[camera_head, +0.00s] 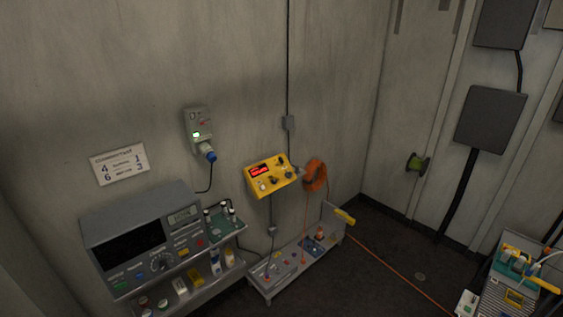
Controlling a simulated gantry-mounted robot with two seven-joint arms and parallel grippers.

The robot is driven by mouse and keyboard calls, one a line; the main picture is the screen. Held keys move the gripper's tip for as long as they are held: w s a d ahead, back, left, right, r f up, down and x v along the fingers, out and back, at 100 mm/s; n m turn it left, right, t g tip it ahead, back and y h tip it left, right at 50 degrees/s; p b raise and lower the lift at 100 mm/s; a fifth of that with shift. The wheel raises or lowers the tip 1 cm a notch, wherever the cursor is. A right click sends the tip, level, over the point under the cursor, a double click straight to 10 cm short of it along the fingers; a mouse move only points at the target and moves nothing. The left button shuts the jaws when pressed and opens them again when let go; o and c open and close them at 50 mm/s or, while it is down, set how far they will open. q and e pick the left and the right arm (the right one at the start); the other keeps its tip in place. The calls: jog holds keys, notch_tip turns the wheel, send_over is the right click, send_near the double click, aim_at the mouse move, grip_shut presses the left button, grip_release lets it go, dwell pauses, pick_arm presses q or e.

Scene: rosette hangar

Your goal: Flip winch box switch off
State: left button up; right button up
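A yellow control box (270,175) is mounted on the back wall near the middle of the head view. It has a lit red display and several small knobs or switches on its tilted front. It looks like the winch box, but no readable label confirms this. The switch positions are too small to tell. A black cable runs up the wall above it, and another hangs below it. Neither of my grippers shows in the head view.
A grey instrument (140,240) stands on a shelf at the left. A low grey tray (264,289) holds small parts below the yellow box. An orange hose coil (315,176) hangs beside it; an orange line crosses the floor.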

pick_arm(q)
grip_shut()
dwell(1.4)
